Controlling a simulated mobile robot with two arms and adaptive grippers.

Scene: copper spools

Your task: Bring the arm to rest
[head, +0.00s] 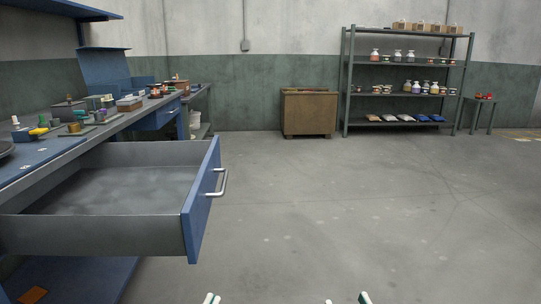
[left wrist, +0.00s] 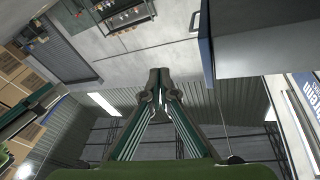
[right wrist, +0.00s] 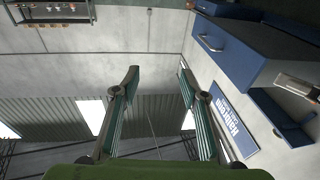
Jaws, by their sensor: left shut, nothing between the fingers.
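My left gripper (head: 211,298) shows only as fingertips at the bottom edge of the head view. In the left wrist view its two fingers (left wrist: 159,77) meet at the tips, shut with nothing between them. My right gripper (head: 347,299) shows as two tips set apart at the bottom edge of the head view. In the right wrist view its fingers (right wrist: 158,80) stand wide apart, open and empty. Both grippers are over open floor, right of the drawer and touching nothing visible. Most of both arms is out of view.
A blue-fronted drawer (head: 201,202) stands pulled out at the left and looks empty. The workbench (head: 55,152) carries small items. A cabinet (head: 309,113), a shelf rack (head: 346,82) and a stool (head: 477,101) stand at the back. The floor (head: 360,200) between is clear.

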